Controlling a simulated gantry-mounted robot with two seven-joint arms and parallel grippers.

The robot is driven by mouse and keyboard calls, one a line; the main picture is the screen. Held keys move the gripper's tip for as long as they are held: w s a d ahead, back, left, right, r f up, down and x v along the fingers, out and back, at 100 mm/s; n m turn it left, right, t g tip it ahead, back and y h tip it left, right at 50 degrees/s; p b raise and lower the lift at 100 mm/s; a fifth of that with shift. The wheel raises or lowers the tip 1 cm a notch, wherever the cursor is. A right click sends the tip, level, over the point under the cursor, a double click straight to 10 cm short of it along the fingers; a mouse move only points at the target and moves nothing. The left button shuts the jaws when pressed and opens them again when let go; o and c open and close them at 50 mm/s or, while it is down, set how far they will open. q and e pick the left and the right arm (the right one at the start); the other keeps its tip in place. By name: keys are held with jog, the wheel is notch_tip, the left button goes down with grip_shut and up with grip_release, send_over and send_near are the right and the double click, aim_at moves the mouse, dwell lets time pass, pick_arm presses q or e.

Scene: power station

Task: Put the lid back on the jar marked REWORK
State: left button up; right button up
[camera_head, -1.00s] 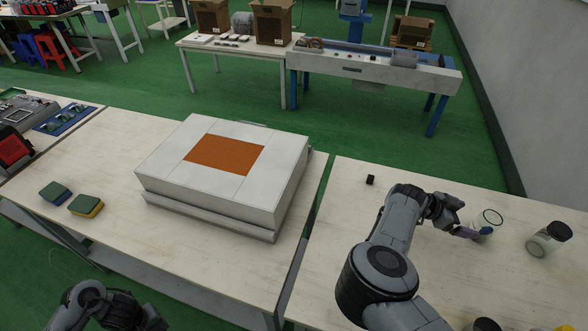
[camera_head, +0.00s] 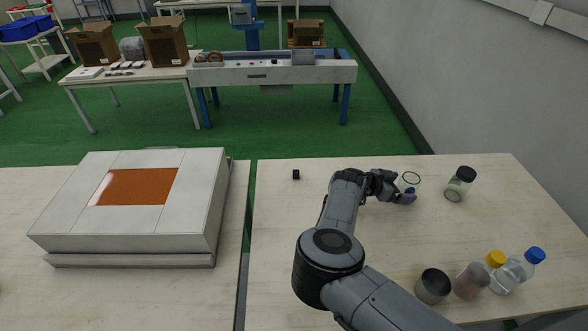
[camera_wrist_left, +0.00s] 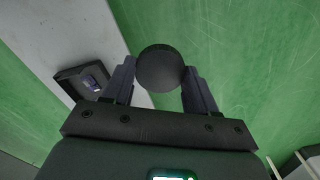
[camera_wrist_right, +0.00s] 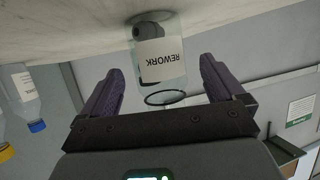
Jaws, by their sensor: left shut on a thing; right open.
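The jar marked REWORK (camera_wrist_right: 163,62) is clear glass with a white label, upside down in the right wrist view. Its dark open rim shows, and something dark is inside. In the head view its rim (camera_head: 411,178) shows as a thin ring just beyond my right gripper (camera_head: 404,196). In the right wrist view my right gripper (camera_wrist_right: 163,78) is open, with the jar between and ahead of its fingers; contact cannot be told. My left gripper (camera_wrist_left: 158,82) is shut on a round black lid (camera_wrist_left: 160,66). The left gripper is outside the head view.
A second jar with a black lid (camera_head: 460,184) stands right of the REWORK jar. A small black block (camera_head: 296,174) lies farther left. A large white case (camera_head: 60,212) fills the left table.

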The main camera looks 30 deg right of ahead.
aim_at(405, 179)
pick_arm(q)
jog(key=shift+f+b, duration=0.45)
jog(key=shift+f, duration=0.25)
pick_arm(e)
jog(key=shift+x, duration=1.9)
jog(key=shift+r, duration=0.1)
jog(key=c, duration=1.3)
jog(key=shift+r, duration=0.1)
